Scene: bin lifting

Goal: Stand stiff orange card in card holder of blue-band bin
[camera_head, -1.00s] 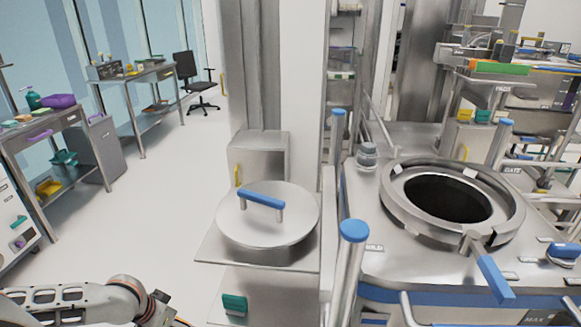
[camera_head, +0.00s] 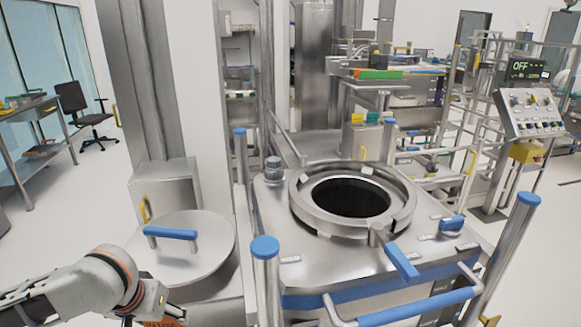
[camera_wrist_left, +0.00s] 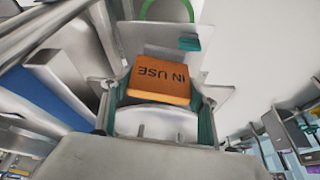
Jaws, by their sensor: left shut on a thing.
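The orange card (camera_wrist_left: 160,80) shows in the left wrist view between the fingers of my left gripper (camera_wrist_left: 157,98), with "IN USE" upside down on it. My left gripper (camera_head: 154,308) is shut on it. In the head view, only a sliver of the orange card (camera_head: 165,322) shows at the bottom edge. The blue-band bin (camera_head: 318,301) is a steel body with a round open top, right of my left gripper and apart from it. I cannot make out its card holder. My right gripper is not in view.
A steel lid with a blue handle (camera_head: 172,233) lies just beyond my left gripper. A blue-capped post (camera_head: 265,248) stands between that gripper and the bin. A blue-gripped rail (camera_head: 420,306) runs along the bin's front.

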